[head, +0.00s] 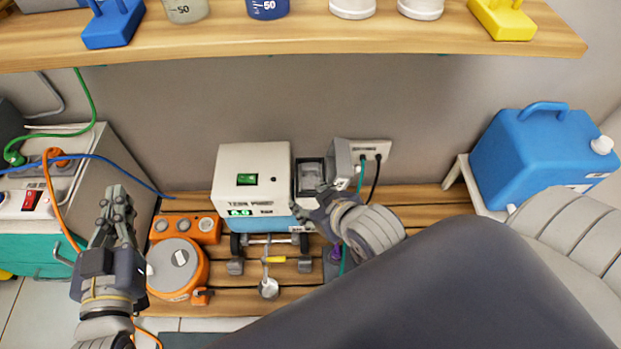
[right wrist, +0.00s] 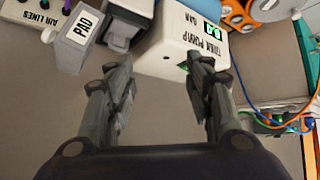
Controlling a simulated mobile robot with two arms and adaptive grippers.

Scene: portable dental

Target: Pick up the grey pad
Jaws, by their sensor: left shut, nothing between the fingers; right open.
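A light grey block with a white "PAD" label (right wrist: 86,38) shows at the top left of the right wrist view, beside a dark-framed grey holder (right wrist: 126,20). In the head view, the grey block (head: 342,162) stands right of the white pump box, next to the holder (head: 310,175). My right gripper (right wrist: 160,85) is open, with nothing between its fingers. In the head view it (head: 318,203) is just in front of the holder and block, partly covering their lower part. My left gripper (head: 118,205) is shut and empty at the left, away from the block.
The white pump box (head: 250,165) stands close left of the holder. An orange round device (head: 178,268) is near my left gripper. A shelf (head: 290,38) overhangs; a blue canister (head: 535,155) is far right.

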